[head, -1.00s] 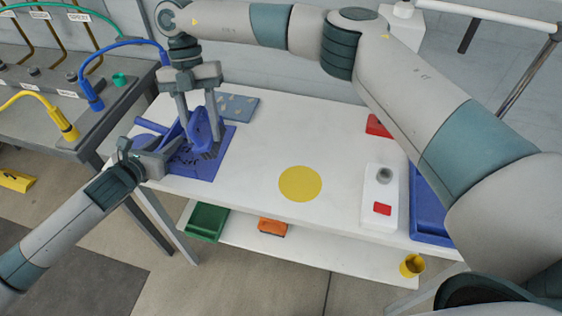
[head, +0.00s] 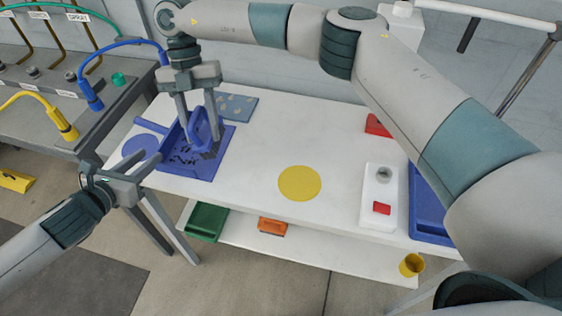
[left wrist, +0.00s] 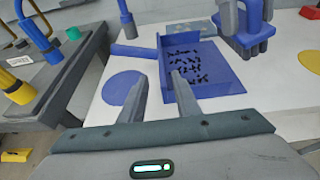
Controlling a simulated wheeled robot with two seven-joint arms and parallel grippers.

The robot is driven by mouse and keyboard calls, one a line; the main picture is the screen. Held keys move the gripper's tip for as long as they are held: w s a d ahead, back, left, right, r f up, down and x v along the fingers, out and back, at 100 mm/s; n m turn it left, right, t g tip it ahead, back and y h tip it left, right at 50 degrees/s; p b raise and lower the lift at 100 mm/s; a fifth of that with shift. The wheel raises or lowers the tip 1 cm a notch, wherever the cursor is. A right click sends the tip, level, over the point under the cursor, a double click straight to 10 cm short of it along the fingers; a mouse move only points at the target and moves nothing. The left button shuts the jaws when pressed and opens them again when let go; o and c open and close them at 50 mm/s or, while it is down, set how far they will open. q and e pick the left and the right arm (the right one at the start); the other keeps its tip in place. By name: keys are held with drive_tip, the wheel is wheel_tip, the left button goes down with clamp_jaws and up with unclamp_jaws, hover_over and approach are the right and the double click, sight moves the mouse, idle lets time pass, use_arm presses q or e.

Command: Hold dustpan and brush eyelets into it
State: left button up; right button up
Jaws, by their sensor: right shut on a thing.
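A blue dustpan (head: 222,145) lies on the white table, its handle toward the left. Several small dark eyelets (left wrist: 183,66) lie scattered inside it. My right gripper (head: 201,118) is shut on a blue brush (head: 207,132), held upright over the dustpan's right part. The brush (left wrist: 254,38) also shows in the left wrist view; its lower end is near the pan's right edge, and I cannot tell if it touches. My left gripper (head: 143,161) is open and empty, apart from the dustpan, at the table's left edge. Its spread fingers (left wrist: 160,88) show in the left wrist view.
A flat blue disc (head: 140,148) and a yellow disc (head: 300,183) mark the tabletop. A grey speckled plate (head: 238,107) lies behind the dustpan. A white box with a red button (head: 381,208) and a blue tray (head: 427,205) stand at the right.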

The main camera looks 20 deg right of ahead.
use_arm(q)
drive_tip(key=shift+v, duration=1)
